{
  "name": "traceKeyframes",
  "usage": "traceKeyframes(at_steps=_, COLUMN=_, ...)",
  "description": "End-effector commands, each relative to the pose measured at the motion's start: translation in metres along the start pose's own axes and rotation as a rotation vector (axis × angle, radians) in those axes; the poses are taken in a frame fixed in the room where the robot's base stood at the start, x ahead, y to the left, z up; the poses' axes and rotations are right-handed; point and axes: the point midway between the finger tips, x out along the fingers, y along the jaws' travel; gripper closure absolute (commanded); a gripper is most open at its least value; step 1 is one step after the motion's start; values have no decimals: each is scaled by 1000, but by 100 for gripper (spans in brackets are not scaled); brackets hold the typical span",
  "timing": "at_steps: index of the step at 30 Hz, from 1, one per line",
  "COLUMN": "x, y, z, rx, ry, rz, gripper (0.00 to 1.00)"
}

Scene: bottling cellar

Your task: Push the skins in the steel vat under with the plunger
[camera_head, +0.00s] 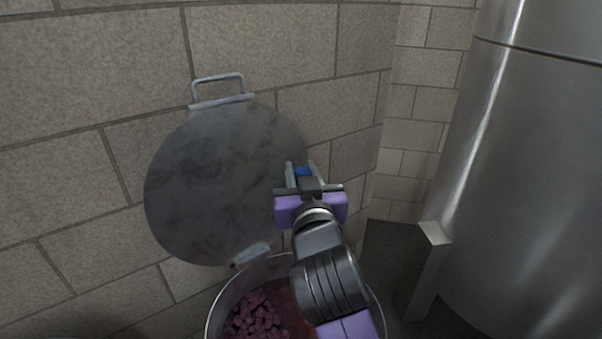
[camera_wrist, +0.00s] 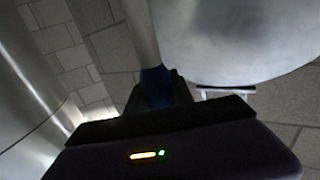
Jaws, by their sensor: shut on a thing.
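The steel vat (camera_head: 214,312) stands open at the bottom of the head view, its right part hidden behind my arm. Dark purple-pink skins (camera_head: 256,318) lie in clumps inside it, with reddish liquid beside them. My gripper (camera_head: 303,175) is above the vat's far side, in front of the wall, shut on a blue part that I take for the plunger's grip (camera_head: 302,172). The blue part also shows in the wrist view (camera_wrist: 154,82), with a pale shaft (camera_wrist: 140,32) running on from it. The plunger's head is not visible.
The round steel lid (camera_head: 215,185) stands raised against the block wall (camera_head: 80,80), left of my gripper, its handle (camera_head: 218,88) at the top. A large steel tank (camera_head: 530,170) fills the right side. A grey block-like post (camera_head: 425,265) stands between tank and vat.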

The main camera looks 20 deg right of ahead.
Motion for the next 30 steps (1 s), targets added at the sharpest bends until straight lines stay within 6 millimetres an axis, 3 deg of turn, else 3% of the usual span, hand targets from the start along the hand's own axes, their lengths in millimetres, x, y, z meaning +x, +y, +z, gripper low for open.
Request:
traceKeyframes(at_steps=1, x=0, y=0, z=-11, rx=1, ry=4, rz=0, gripper=100)
traceKeyframes(at_steps=30, x=-2, y=0, z=-95, rx=0, ry=3, rz=-1, gripper=100)
